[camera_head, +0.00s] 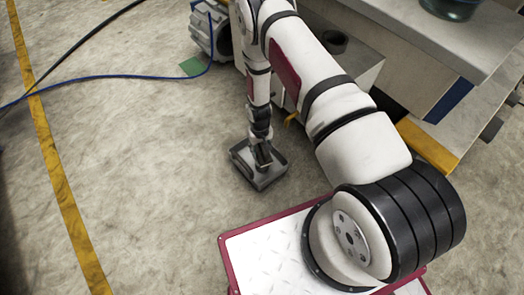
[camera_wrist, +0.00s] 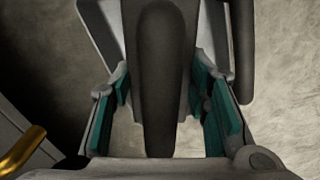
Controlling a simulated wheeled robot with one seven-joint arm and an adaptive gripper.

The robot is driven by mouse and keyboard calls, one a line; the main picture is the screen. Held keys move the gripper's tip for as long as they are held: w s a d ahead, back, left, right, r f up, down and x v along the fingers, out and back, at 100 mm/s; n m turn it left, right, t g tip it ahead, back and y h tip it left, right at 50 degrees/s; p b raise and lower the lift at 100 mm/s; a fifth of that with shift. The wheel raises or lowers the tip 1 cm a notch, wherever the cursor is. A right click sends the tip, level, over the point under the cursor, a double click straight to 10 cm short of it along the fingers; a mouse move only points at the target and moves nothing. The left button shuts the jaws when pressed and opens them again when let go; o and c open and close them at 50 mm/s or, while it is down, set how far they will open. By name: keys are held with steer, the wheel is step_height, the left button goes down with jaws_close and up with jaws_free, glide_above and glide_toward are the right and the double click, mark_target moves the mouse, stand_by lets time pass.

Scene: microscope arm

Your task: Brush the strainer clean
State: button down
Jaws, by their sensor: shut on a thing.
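My gripper (camera_head: 262,158) points down at the floor in the head view, at a shallow square grey tray-like thing (camera_head: 268,184). I cannot tell whether this is the strainer. In the wrist view, a long dark rounded handle (camera_wrist: 160,75) stands between the teal finger pads of my gripper (camera_wrist: 166,100). No brush bristles or mesh can be made out.
A white plate with a red rim (camera_head: 258,250) lies at the bottom, partly behind my arm. A workbench (camera_head: 470,45) with a glass bowl (camera_head: 450,8) stands at upper right. Cables (camera_head: 110,77) cross the floor at left. The floor left of the tray-like thing is clear.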

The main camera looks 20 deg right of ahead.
steer(key=shift+w, duration=0.25)
steer(key=shift+s, duration=0.15)
steer(key=shift+s+p, duration=0.4)
steer(key=shift+s, duration=1)
steer(key=shift+w, duration=0.2)
steer(key=shift+w+b, duration=0.4)
steer(key=shift+w, duration=0.95)
steer(key=shift+s, duration=0.15)
steer(key=shift+s+p, duration=0.4)
steer(key=shift+s, duration=1)
steer(key=shift+r, duration=0.15)
